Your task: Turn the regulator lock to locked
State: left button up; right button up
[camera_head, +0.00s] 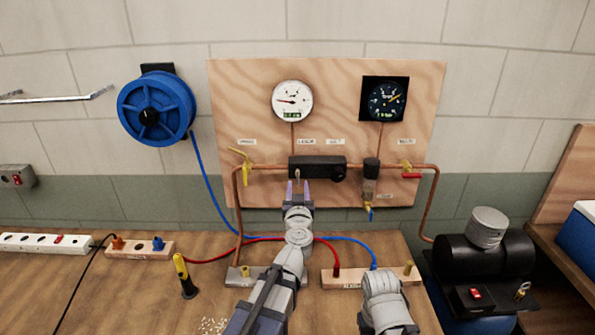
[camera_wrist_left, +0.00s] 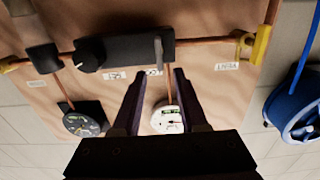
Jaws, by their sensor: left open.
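The regulator (camera_head: 318,167) is a black block on the copper pipe across the plywood board, with a round knob (camera_head: 339,174) at its right end. A small grey lever (camera_head: 297,174), seemingly the regulator lock, hangs on its left part. In the left wrist view, turned upside down, the regulator (camera_wrist_left: 120,48) shows the lever (camera_wrist_left: 158,52) standing out from it. My left gripper (camera_head: 298,190) is open just below the lever. In the left wrist view its fingertips (camera_wrist_left: 158,78) stand apart, either side of the lever's line, with nothing held. My right gripper is not in view.
Above are a white gauge (camera_head: 292,101) and a black gauge (camera_head: 385,99). Yellow valve handle (camera_head: 245,167) is left and red handle (camera_head: 411,176) right. A blue hose reel (camera_head: 157,108) hangs on the wall. A compressor (camera_head: 485,255) stands at right.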

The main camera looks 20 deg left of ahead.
aim_at(297, 175)
pick_arm(q)
jog(key=shift+x, duration=3.9)
jog(key=shift+s, duration=0.1)
grip_shut()
